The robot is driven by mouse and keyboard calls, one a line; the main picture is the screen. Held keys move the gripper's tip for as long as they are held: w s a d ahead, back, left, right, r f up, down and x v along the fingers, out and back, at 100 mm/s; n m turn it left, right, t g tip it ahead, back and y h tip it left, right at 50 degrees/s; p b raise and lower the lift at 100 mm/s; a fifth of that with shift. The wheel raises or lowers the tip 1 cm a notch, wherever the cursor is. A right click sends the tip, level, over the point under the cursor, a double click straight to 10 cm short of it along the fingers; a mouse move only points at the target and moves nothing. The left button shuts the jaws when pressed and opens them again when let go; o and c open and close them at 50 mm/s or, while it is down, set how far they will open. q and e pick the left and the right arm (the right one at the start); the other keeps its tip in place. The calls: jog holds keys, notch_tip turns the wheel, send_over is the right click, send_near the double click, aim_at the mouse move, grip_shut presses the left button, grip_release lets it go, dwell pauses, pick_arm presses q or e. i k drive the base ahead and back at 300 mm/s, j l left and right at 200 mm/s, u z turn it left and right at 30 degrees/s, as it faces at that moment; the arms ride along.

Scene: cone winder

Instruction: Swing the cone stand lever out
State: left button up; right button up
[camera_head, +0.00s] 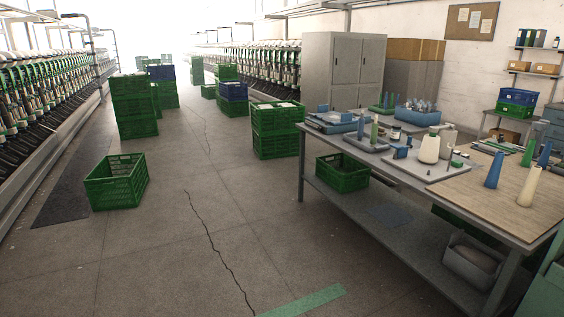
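Neither of my grippers shows in the head view. A long row of winding machines (45,88) runs along the left side, with many dark slanted parts and green-and-white heads. It is too far and too small to make out a single cone stand lever. A second row of machines (278,66) stands at the back, beyond the crates.
An empty green crate (116,182) stands on the floor at left. Stacked green crates (134,106) and another stack (275,130) flank the aisle. A grey cabinet (343,72) stands behind the bench. The cracked concrete floor (170,250) in front is clear.

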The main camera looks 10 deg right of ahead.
aim_at(403, 153)
jog(key=i, duration=6.2)
jog(key=i+z, duration=0.1)
jog(key=i, duration=0.5)
jog(key=i+j, duration=0.1)
jog(key=i, duration=0.55)
jog(key=i+j+z, duration=0.15)
jog(key=i, duration=0.45)
jog(key=i+z, duration=0.15)
jog(key=z, duration=4)
jog(key=i+l+z, duration=0.1)
jog(key=i+l, duration=0.2)
jog(key=i, duration=0.15)
jog(key=i+l, duration=0.25)
jog(key=i, duration=0.2)
jog(key=z, duration=0.05)
